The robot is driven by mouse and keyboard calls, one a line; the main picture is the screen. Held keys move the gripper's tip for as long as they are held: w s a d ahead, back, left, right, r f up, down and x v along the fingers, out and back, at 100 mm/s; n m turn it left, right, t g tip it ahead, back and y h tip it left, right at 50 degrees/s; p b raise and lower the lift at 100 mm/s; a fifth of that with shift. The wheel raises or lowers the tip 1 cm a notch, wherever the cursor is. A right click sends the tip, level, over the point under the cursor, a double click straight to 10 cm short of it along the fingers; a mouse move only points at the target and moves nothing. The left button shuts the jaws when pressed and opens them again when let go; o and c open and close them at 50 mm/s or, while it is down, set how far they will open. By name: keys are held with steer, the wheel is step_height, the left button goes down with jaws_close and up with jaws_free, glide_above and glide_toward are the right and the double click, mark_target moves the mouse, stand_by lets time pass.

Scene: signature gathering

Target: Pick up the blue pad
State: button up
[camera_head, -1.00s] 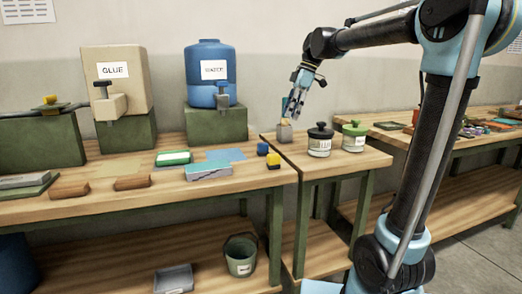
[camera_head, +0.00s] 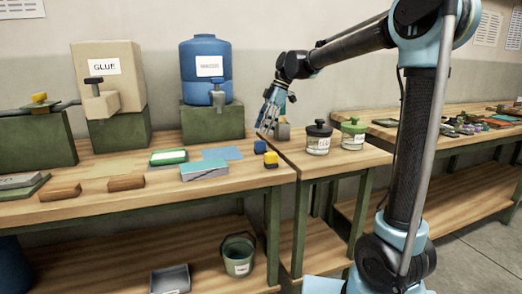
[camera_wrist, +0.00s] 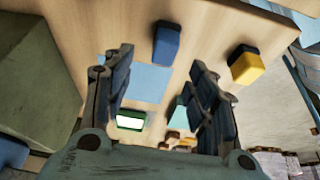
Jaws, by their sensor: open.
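A small blue block with a dark top, which looks like the blue pad (camera_head: 260,147), sits near the right end of the left table. It also shows in the wrist view (camera_wrist: 168,43), beyond and above the gap between my fingers. A matching yellow block (camera_head: 271,160) with a dark part is close beside it; the wrist view shows it too (camera_wrist: 246,66). My gripper (camera_head: 267,126) is open and empty, its fingers pointing down above the table's back right area. In the wrist view the two fingers (camera_wrist: 160,85) are spread apart, with the blue block outside them.
A flat light-blue sheet (camera_head: 222,153), a green-edged box (camera_head: 168,157) and a teal-topped box (camera_head: 204,170) lie left of the blocks. A blue water container (camera_head: 206,70) stands behind on a green stand (camera_head: 213,121). Lidded jars (camera_head: 318,140) stand on the right table.

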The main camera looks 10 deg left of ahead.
mark_target(261, 141)
steer(key=shift+d+x, duration=0.2)
steer(key=shift+x, duration=1.55)
steer(key=shift+d+x, duration=0.2)
steer(key=shift+x, duration=1.6)
steer(key=shift+f, duration=0.1)
steer(key=shift+c, duration=0.4)
steer(key=c, duration=1)
